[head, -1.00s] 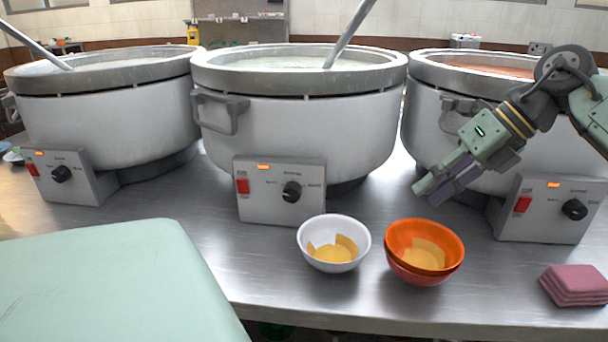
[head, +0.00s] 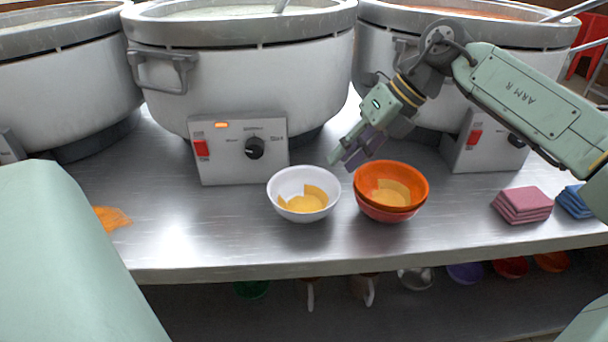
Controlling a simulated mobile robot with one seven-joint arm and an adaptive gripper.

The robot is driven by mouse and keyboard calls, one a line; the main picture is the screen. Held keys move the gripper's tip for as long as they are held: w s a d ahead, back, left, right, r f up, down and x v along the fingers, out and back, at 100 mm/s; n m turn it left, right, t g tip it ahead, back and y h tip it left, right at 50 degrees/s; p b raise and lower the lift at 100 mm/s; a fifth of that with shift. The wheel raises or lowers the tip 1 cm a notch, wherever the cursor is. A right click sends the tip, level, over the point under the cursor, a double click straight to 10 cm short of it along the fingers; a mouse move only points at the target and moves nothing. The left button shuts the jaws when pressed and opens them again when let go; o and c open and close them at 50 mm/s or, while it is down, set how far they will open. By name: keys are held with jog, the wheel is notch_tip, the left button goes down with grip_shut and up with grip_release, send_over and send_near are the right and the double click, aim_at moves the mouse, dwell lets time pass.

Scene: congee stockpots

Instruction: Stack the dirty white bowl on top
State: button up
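The dirty white bowl (head: 303,213) stands upright on the steel counter, with yellow-orange residue inside. Just to its right is a stack of bowls: an orange bowl (head: 414,187), also with yellowish residue, nested in a red bowl (head: 388,215). The two groups are slightly apart. My gripper (head: 346,158) is above and behind the gap between the white bowl and the stack, pointing down and to the left. It holds nothing that I can see. Its fingers are seen from the side, and I cannot tell how far apart they are.
Large stockpots (head: 240,75) with control boxes (head: 238,150) line the back. Folded pink cloths (head: 522,204) and blue cloths (head: 574,201) lie at right. An orange spill (head: 111,217) is at left. The counter (head: 220,245) is clear in front. Several bowls and mugs sit on the shelf below.

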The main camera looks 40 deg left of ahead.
jog(key=x, duration=0.3)
jog(key=shift+s+a+f, duration=0.1)
jog(key=shift+f, duration=0.05)
grip_shut()
dwell(0.7)
